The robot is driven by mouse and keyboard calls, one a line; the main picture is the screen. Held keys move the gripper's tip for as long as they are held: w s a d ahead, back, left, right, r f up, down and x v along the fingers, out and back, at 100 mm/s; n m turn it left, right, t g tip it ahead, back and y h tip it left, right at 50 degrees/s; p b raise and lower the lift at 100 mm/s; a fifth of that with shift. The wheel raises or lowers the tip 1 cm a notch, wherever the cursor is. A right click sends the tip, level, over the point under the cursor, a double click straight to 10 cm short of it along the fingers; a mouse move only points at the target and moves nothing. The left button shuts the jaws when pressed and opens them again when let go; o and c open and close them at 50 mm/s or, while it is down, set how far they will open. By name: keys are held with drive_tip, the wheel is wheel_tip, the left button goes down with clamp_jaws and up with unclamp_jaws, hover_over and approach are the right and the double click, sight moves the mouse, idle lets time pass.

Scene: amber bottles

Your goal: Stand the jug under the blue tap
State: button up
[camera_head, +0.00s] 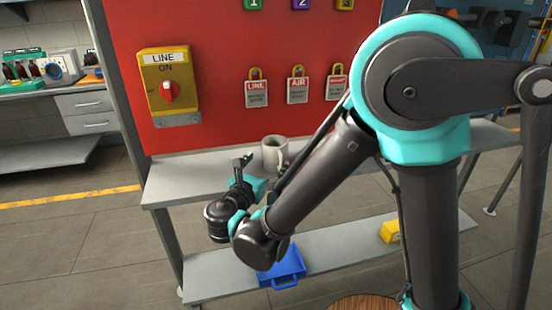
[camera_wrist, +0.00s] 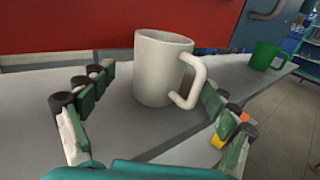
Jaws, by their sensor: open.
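The jug is a white, mug-shaped vessel (camera_wrist: 160,70) standing upright on a grey shelf (camera_wrist: 135,115), its handle towards the right in the wrist view. It also shows in the head view (camera_head: 271,152), partly behind my arm. My gripper (camera_wrist: 157,82) is open, its fingers pointing towards the jug from the near side. One finger is left of the jug and the other is by the handle; I cannot tell whether that one touches it. In the head view my gripper (camera_head: 254,174) is just in front of the jug. No blue tap is seen.
A green mug (camera_wrist: 267,56) stands farther right on the shelf. A red panel (camera_head: 215,105) rises behind it, with a yellow switch box (camera_head: 170,85) and hanging tags. A blue tray (camera_head: 281,272) and a yellow object (camera_head: 390,231) are on the lower shelf.

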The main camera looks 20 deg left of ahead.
drive_tip(key=shift+w+d, duration=0.2)
drive_tip(key=shift+w, duration=2.75)
drive_tip(key=c, duration=1.4)
drive_tip(key=shift+o, duration=0.2)
